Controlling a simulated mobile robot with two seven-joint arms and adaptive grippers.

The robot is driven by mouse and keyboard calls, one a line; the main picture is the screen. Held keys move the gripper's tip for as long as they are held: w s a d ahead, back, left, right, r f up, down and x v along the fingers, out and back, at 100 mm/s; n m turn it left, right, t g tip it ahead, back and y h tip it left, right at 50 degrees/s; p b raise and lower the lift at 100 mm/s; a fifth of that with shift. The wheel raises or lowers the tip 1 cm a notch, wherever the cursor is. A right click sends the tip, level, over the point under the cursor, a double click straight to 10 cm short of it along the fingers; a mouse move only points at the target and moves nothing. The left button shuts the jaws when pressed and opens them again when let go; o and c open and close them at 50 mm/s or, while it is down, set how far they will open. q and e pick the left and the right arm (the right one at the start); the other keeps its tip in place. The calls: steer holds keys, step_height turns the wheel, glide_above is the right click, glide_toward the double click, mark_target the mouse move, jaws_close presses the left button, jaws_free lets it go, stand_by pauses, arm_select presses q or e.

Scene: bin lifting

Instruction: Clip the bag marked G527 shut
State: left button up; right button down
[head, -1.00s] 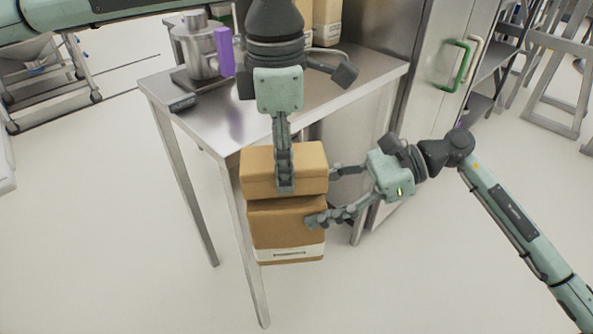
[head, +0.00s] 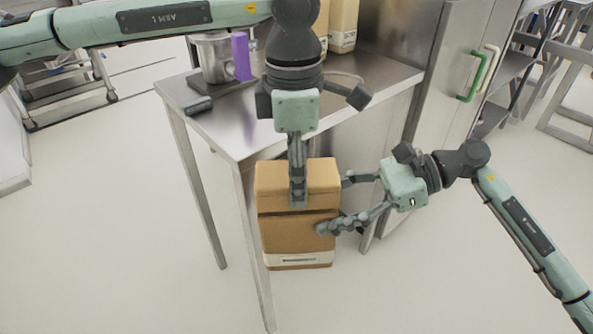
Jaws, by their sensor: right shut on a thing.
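A brown paper bag (head: 275,228) with a folded top and a white label band low on its front hangs or stands in front of the table's near edge. Its label is too small to read. My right gripper (head: 333,205) comes from the right and is shut on the bag at its right side. My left gripper (head: 298,200) points straight down, its fingers in front of the bag's folded top. The fingers show edge-on, so I cannot tell whether they are open or touching the bag. No clip can be made out for certain.
A steel table (head: 225,135) stands behind the bag. On it are a metal pot (head: 214,58), an upright purple piece (head: 241,56), a small dark grey object (head: 199,106) and other tan bags (head: 343,25). A cabinet with a green handle (head: 472,76) stands right. The floor in front is clear.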

arm_select(q)
steer(key=shift+f, duration=0.6)
steer(key=o, duration=1.2)
steer(key=shift+o, duration=0.2)
step_height(320, 180, up, 12)
steer(key=shift+a+f, duration=0.1)
